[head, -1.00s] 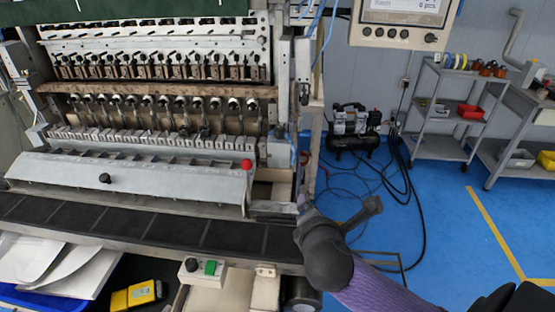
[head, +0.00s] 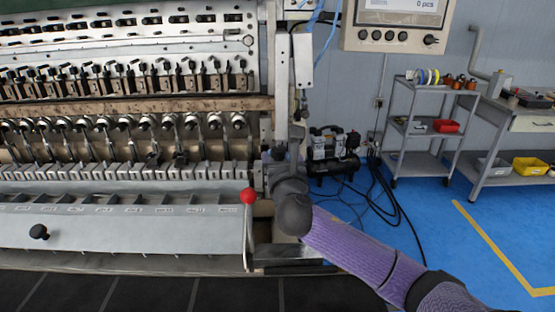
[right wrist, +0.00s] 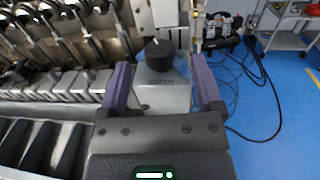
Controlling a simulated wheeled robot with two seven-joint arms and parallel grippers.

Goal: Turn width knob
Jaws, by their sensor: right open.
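A black round knob (right wrist: 158,53) with a white pointer line sits on top of a grey metal box (right wrist: 160,92) at the machine's right end, in the right wrist view. The small label on the box is too blurred to read surely. My right gripper (right wrist: 161,66) is open, with one purple finger on each side of the knob in the picture. The fingers appear apart from the knob. In the head view my right gripper (head: 276,158) is at the machine's right end and hides the knob. My left gripper is not in view.
A red ball-topped lever (head: 248,197) stands just left of my right arm. A control panel (head: 398,24) hangs above right. A compressor (head: 333,150) with hoses and a grey cart (head: 405,130) stand behind on blue floor.

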